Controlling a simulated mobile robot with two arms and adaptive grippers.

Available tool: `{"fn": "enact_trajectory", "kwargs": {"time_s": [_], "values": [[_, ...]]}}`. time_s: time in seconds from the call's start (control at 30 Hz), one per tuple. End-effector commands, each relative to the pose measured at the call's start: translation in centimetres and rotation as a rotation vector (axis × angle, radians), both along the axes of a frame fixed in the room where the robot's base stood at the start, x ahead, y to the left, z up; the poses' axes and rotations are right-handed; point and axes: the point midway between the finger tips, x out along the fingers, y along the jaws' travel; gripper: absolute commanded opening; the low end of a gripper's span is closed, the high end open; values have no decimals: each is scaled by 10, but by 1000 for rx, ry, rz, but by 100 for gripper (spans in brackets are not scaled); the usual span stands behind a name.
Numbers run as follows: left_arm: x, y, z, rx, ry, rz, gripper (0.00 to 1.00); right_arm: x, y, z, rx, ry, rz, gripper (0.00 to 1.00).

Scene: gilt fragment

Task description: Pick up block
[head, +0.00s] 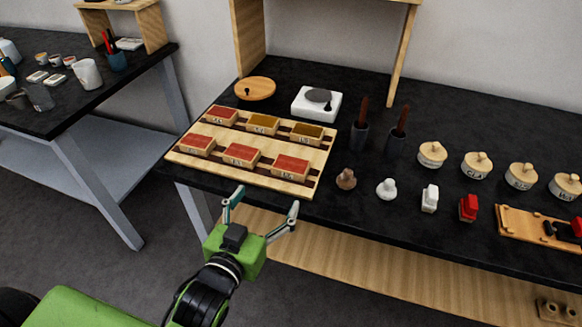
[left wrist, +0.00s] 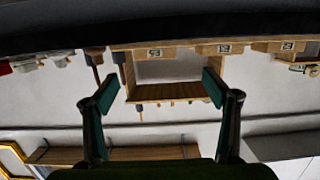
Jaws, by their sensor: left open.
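Several wooden blocks with red or mustard tops and labels on their sides sit in two rows on a pale wooden tray (head: 215,165). The front row has red-topped blocks, such as the middle one (head: 241,155); the back row includes a mustard one (head: 263,124). My left gripper (head: 263,205) is open and empty, in front of the table edge and the tray, apart from the blocks. In the left wrist view, which looks upside down, the open fingers (left wrist: 158,88) show with labelled block fronts (left wrist: 222,49) beyond them. My right gripper is not in view.
Right of the tray on the black table (head: 330,222) stand small stamp-like pieces (head: 386,188), dark cups with tools (head: 396,140) and lidded wooden pots (head: 432,154). Behind are a round wooden board (head: 255,88) and a white scale-like box (head: 316,103). A second table stands left.

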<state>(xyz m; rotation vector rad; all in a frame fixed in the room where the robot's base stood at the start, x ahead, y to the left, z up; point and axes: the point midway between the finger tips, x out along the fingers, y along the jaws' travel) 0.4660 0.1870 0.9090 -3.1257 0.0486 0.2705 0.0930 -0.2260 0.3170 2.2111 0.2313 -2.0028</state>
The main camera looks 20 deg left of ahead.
Motion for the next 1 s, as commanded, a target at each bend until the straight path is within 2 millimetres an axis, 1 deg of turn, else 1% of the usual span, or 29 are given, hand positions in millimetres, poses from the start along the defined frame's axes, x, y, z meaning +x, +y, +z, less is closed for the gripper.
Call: {"fn": "enact_trajectory", "kwargs": {"time_s": [0.1,0.17,0.4,0.5,0.6,0.77,1.0], "values": [[9,-2,6,-2,-27,-3,79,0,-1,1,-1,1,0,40],[17,-2,5,-2,-28,-4,79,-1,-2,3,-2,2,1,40],[59,-4,-1,-1,-26,-4,79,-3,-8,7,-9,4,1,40],[73,-5,-4,-2,-25,-4,79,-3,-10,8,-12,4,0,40],[82,-5,-6,-2,-24,-4,79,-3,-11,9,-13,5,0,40],[90,-6,-7,-2,-23,-3,79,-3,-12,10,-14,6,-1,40],[124,-14,-9,-2,-24,-3,79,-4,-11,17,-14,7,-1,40]]}}
